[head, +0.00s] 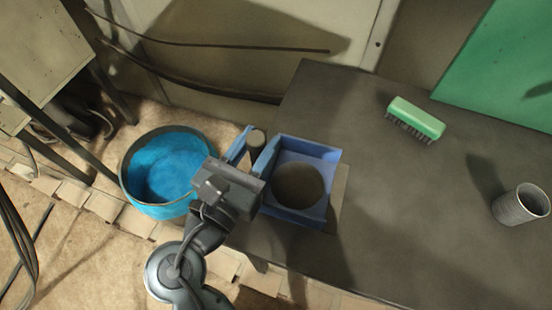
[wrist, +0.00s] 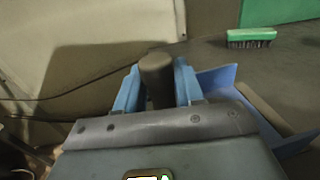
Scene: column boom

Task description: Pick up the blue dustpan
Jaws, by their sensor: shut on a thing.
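The blue dustpan (head: 317,155) is at the left edge of the dark table, an open square tray with raised walls. A dark round patch (head: 298,184) shows inside it; I cannot tell what it is. My gripper (head: 254,146) is at the dustpan's left side, its blue fingers on either side of a dark round handle (head: 257,137). In the wrist view my gripper (wrist: 157,85) is shut on this dark handle (wrist: 156,72), with part of the blue dustpan (wrist: 217,80) to the right. I cannot tell whether the dustpan touches the table.
A green brush (head: 417,117) lies on the dark table (head: 400,230) farther back, and a grey ribbed cup (head: 520,204) stands at the right. A blue bucket (head: 165,170) stands on the floor left of the table. The middle of the table is clear.

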